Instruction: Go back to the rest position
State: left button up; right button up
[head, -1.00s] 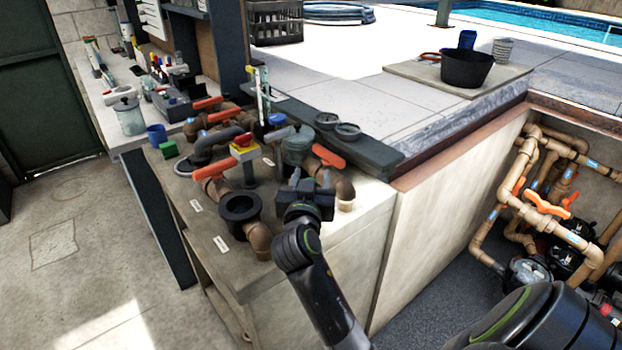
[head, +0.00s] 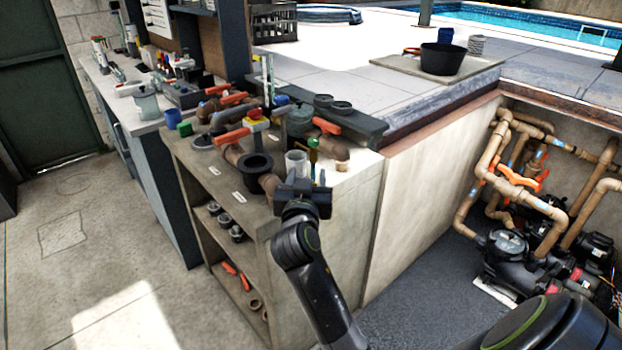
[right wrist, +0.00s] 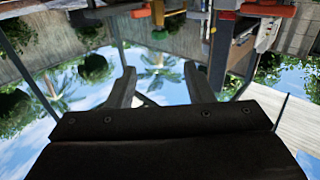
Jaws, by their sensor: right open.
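My right gripper (head: 303,188) shows in the head view at the front corner of the pipe bench, its arm coming up from the bottom. Its jaws are apart and nothing shows between them in the right wrist view (right wrist: 160,82). A clear cup (head: 297,163) shows just behind it; I cannot tell how far apart they are. My left gripper is not in view.
A deck with a black bowl (head: 442,59) lies behind. Pumps (head: 512,250) stand in the pit at right. The left floor is clear.

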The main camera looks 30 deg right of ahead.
jog(key=s+d+f+n+g+y, duration=0.3)
jog(key=s+f+g+y, duration=0.15)
jog(key=s+f, duration=1.15)
jog(key=s+a+f+n+g+y, duration=0.2)
jog(key=s+f+g, duration=0.15)
jog(key=s, duration=0.55)
jog(key=s+a+f+n+g+y, duration=0.25)
jog(key=s+f, duration=0.25)
jog(key=s, duration=0.3)
notch_tip(320, 180, down, 26)
jog(key=s+d+r+g, duration=0.1)
jog(key=d+g, duration=0.1)
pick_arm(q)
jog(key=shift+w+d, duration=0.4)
pick_arm(e)
jog(key=s+a+f, duration=0.1)
jog(key=s+f, duration=1.3)
jog(key=f, duration=0.1)
jog(key=shift+s+a+f+m+g+y, duration=0.3)
jog(key=shift+s+a+m+g+y, duration=0.05)
jog(key=shift+y, duration=0.05)
